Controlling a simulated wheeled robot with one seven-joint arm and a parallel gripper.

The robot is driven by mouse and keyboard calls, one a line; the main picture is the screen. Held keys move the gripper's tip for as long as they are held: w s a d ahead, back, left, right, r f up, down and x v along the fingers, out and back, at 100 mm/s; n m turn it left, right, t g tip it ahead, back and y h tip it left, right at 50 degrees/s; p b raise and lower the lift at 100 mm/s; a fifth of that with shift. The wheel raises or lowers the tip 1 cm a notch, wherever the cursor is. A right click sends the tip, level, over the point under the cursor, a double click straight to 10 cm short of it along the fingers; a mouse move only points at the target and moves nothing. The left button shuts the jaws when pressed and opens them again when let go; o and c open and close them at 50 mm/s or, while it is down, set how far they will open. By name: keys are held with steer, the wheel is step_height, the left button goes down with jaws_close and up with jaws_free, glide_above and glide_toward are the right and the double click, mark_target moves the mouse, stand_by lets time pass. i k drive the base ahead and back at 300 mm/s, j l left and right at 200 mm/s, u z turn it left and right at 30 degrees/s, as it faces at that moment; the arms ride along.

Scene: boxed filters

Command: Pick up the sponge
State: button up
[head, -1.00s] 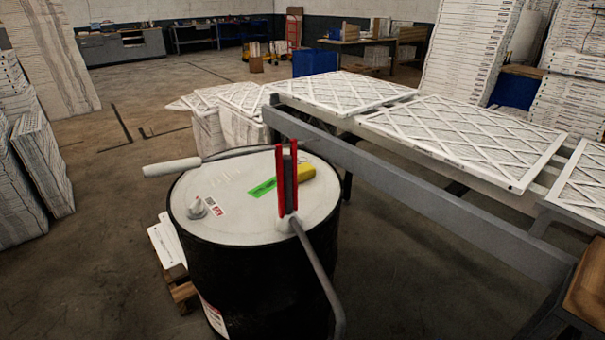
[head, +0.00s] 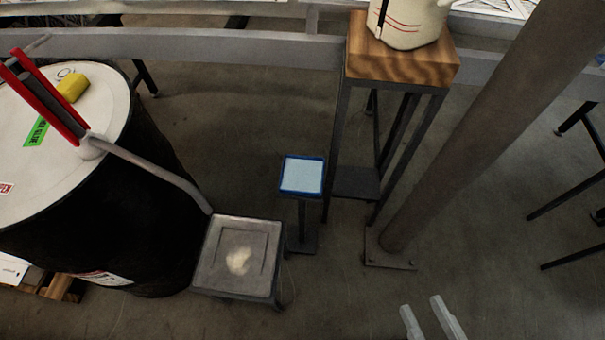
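A small yellow block (head: 72,88) lies on the white lid of a black drum (head: 110,215) at the left; it looks like a sponge, but I cannot tell for sure. A pale, blurred patch (head: 238,261) shows on a grey square stool top and is too unclear to name. My gripper (head: 421,304) shows at the bottom edge, right of centre. Its two grey fingers are apart with floor visible between them, and it holds nothing visible. It is far to the right of the drum.
The grey stool (head: 210,272) stands beside the drum. A small blue-rimmed stand (head: 302,175) is behind it. A wooden-topped stand (head: 440,66) holds a cream container (head: 410,25). A thick slanted post (head: 480,130) rises at right.

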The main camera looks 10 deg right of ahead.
mark_target(73, 86)
steer(key=i+j+z, duration=0.1)
steer(key=j, duration=0.65)
steer(key=i+j+z, duration=0.1)
steer(key=j, duration=1.35)
steer(key=i+z, duration=0.05)
